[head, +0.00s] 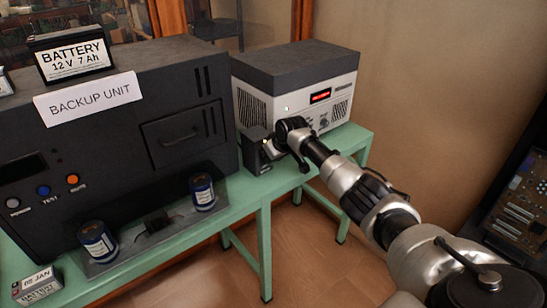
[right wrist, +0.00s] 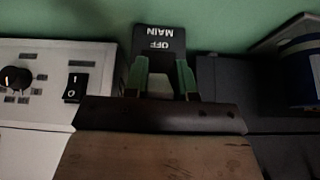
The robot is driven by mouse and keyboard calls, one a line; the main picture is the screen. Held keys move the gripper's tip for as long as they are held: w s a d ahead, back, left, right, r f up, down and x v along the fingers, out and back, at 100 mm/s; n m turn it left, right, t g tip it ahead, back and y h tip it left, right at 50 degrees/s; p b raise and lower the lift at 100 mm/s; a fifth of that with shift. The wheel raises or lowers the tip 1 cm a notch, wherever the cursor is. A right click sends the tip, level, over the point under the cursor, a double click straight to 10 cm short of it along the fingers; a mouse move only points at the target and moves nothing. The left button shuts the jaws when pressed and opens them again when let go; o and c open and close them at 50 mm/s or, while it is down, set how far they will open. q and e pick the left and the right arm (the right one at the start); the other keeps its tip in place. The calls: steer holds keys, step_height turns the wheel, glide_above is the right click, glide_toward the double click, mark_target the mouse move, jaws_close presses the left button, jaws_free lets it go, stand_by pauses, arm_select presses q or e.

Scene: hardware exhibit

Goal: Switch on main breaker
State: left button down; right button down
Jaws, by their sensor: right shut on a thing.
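The main breaker is a small dark box (head: 258,152) on the green bench between the black backup unit and the grey-white unit. In the right wrist view its dark face (right wrist: 158,40) carries the words "MAIN" and "OFF", seen upside down. My right gripper (head: 272,148) reaches in from the right and is at the breaker. In the right wrist view its two fingers (right wrist: 163,75) are in front of the breaker and shut on a part of it. My left gripper is not in view.
The black backup unit (head: 100,110) stands left, with a battery (head: 75,58) on top and blue cylinders (head: 202,192) in front. The grey-white unit (head: 300,72) shows a red display. In the right wrist view a black rocker switch (right wrist: 76,88) and knob (right wrist: 15,78) are left of the gripper.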

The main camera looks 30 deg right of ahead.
steer(key=c, duration=0.9)
jaws_free()
steer(key=v, duration=1)
steer(key=shift+s+r, duration=0.2)
steer(key=shift+r, duration=0.2)
